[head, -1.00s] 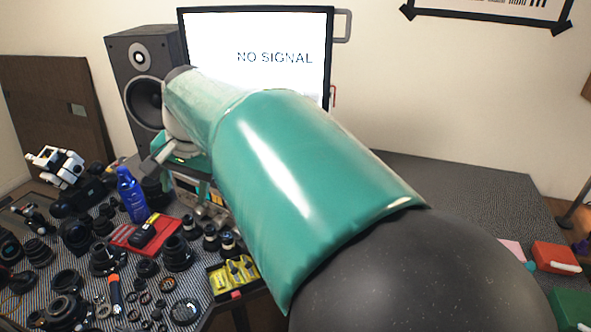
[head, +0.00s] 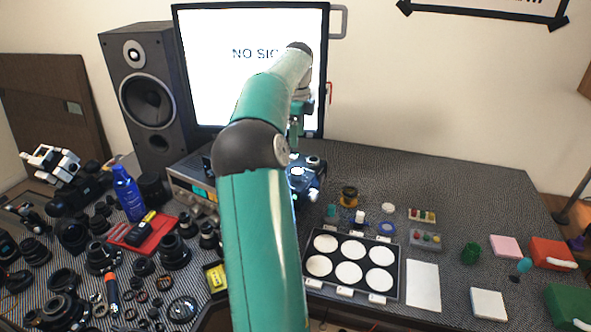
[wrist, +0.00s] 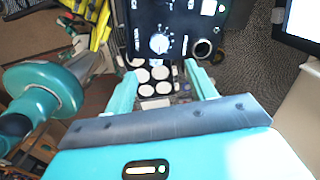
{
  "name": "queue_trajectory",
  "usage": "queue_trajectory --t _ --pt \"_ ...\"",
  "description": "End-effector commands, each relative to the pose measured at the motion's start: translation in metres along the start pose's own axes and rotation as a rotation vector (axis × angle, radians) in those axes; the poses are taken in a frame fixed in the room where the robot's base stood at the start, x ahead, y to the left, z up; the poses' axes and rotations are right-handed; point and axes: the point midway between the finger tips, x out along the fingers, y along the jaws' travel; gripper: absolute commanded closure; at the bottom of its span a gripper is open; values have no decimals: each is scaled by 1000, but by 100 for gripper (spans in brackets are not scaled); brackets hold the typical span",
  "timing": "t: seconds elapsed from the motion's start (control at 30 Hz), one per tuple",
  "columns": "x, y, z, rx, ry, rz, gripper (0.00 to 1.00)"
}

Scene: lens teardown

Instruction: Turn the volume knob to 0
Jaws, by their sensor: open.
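The volume knob (wrist: 159,43) appears to be the round white dial on a black panel (wrist: 178,18) in the wrist view. Small white marks surround it, too small to read, and I cannot tell its setting. My gripper (wrist: 159,70) is open, with its two teal fingers apart and nothing between them. The knob shows just beyond the fingertips, roughly centred between them, and is not touched. In the head view my gripper (head: 296,128) hangs in front of the monitor, small and partly hidden by my arm.
The monitor (head: 215,60) stands at the back beside a black speaker (head: 150,95). A grey instrument (head: 190,185) is left of my arm. A tray of white discs (head: 310,285) and small parts lie to the right. Lens parts crowd the left. The back right table is clear.

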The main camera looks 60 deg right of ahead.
Motion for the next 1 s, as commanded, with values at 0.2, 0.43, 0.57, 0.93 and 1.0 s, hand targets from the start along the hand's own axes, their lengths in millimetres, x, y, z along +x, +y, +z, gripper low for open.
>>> queue_trajectory --t 0.2,0.43,0.57,0.93,1.0 --pt "39 2 4 -7 0 4 44" --pt "85 2 4 -8 0 3 44" --pt "107 2 4 -10 0 2 44" --pt "128 1 4 -10 -1 -1 44" --pt "128 1 4 -10 -1 -1 44"
